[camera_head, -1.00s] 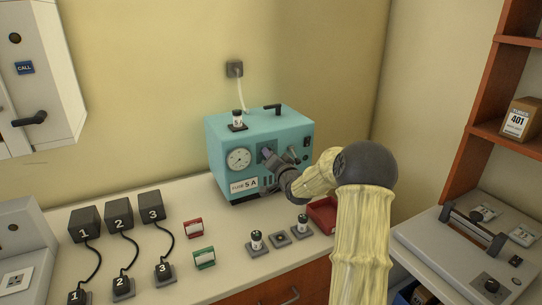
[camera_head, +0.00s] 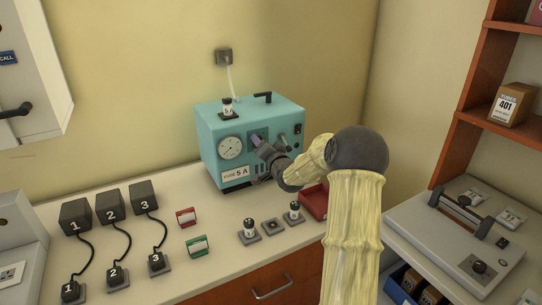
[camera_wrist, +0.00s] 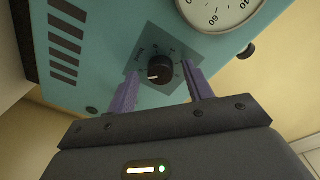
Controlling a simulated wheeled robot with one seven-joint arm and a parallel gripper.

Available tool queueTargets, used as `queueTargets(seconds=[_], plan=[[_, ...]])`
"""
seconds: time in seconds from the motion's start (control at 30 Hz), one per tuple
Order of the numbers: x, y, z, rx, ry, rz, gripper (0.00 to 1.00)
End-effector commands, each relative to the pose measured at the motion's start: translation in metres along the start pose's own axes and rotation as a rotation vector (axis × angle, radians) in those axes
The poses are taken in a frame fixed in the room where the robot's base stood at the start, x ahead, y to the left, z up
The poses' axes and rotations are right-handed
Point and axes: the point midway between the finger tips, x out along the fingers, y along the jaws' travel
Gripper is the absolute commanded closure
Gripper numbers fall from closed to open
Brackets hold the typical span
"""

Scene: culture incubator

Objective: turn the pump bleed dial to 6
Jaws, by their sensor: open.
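The pump (camera_head: 232,135) is a teal box on the counter against the wall, with a round gauge (camera_head: 231,147) and a "FUSE 5 A" label on its front. The bleed dial (camera_wrist: 154,70) is a black knob with a white mark on a grey square plate (camera_wrist: 133,62); the plate's numbers are too small to read. In the head view my gripper hides the dial. My gripper (camera_wrist: 158,88) is open at the pump's front; its purple fingers reach toward the plate on either side below the knob, apart from it. It also shows in the head view (camera_head: 257,141).
A red tray (camera_head: 313,203) stands right of the pump.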

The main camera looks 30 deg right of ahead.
Motion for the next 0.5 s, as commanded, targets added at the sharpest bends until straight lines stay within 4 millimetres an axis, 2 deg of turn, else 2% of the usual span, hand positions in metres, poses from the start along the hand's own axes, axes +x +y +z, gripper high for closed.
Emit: queueTargets(seconds=[0.17,0.5], plan=[[-0.018,0.001,0.0,-0.001,0.001,0.001,0.49],[-0.076,0.001,0.0,-0.001,0.001,0.002,0.49]])
